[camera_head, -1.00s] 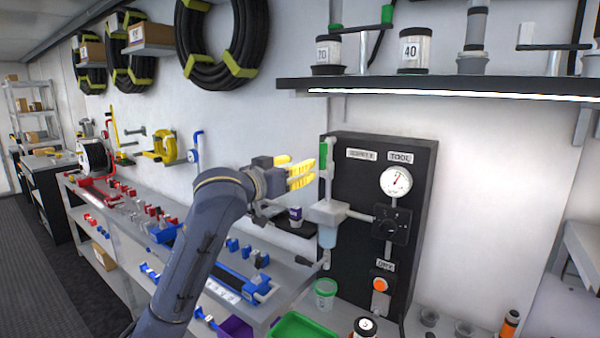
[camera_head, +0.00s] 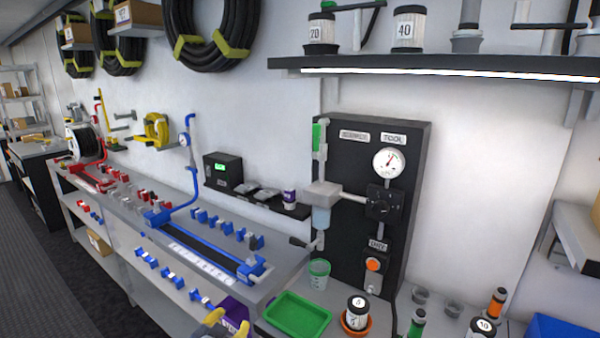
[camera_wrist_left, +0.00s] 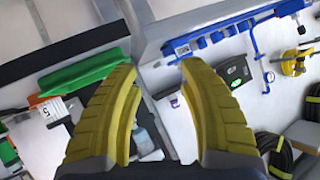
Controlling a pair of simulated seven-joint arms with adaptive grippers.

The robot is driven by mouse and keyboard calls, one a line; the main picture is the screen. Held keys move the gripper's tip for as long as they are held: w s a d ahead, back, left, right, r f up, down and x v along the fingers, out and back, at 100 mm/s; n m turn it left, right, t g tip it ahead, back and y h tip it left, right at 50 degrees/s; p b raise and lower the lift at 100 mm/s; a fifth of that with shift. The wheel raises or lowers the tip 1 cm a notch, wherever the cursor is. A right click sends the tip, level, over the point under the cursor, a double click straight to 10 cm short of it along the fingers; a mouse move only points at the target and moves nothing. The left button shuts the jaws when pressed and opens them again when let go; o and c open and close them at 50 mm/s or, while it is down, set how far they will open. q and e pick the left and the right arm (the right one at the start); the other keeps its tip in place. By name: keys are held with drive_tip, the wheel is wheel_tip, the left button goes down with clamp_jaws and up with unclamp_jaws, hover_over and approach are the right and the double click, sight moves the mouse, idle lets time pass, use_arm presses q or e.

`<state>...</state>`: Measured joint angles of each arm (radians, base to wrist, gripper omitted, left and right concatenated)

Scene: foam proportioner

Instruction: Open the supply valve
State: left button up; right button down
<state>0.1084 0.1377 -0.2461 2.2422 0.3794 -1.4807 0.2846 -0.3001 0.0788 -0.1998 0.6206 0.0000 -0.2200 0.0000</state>
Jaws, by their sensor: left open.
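The black panel (camera_head: 345,260) stands on the bench against the wall. A green upright handle (camera_head: 317,137) is at its upper left, beside the blurred label (camera_head: 355,136) that seems to read SUPPLY. Below it are a grey block and a clear bowl (camera_head: 321,220). My left gripper (camera_head: 228,322) shows only its yellow fingertips at the bottom edge, low and left of the panel, well apart from the green handle. In the left wrist view the fingers (camera_wrist_left: 157,70) are spread with nothing held between them. I cannot make out the green handle there. My right gripper is not in view.
A green tray (camera_head: 297,316), a green cup (camera_head: 319,274) and a black-and-white jar (camera_head: 357,312) stand before the panel. A blue tool (camera_head: 215,250) lies on the left bench. A lit shelf (camera_head: 450,72) hangs above.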

use_arm(q)
drive_tip(key=s+a+f+m+g+y, duration=0.15)
drive_tip(key=s+a+f, duration=0.35)
drive_tip(key=s, duration=0.5)
drive_tip(key=s+a+f+g+y, duration=0.2)
drive_tip(key=s+a+f, duration=0.2)
drive_tip(key=s, duration=0.5)
drive_tip(key=s+a+f+m+g+y, duration=0.15)
drive_tip(key=s+a+f, duration=0.35)
drive_tip(key=s, duration=0.5)
drive_tip(key=s+d+f+n+g+h, duration=0.1)
drive_tip(key=d+f, duration=0.1)
drive_tip(key=f, duration=0.9)
drive_tip(key=s+d+f+g+h, duration=0.1)
drive_tip(key=s+d+f, duration=0.1)
drive_tip(key=f, duration=0.9)
drive_tip(key=s+d+f+n+g+h, duration=0.1)
drive_tip(key=d+f, duration=0.1)
drive_tip(key=f, duration=1)
drive_tip(key=s+f+n+g+h, duration=0.1)
drive_tip(key=s+f+n+g, duration=0.1)
drive_tip(key=s+f, duration=1.6)
drive_tip(key=shift+s+g, duration=0.5)
drive_tip(key=shift+s, duration=0.95)
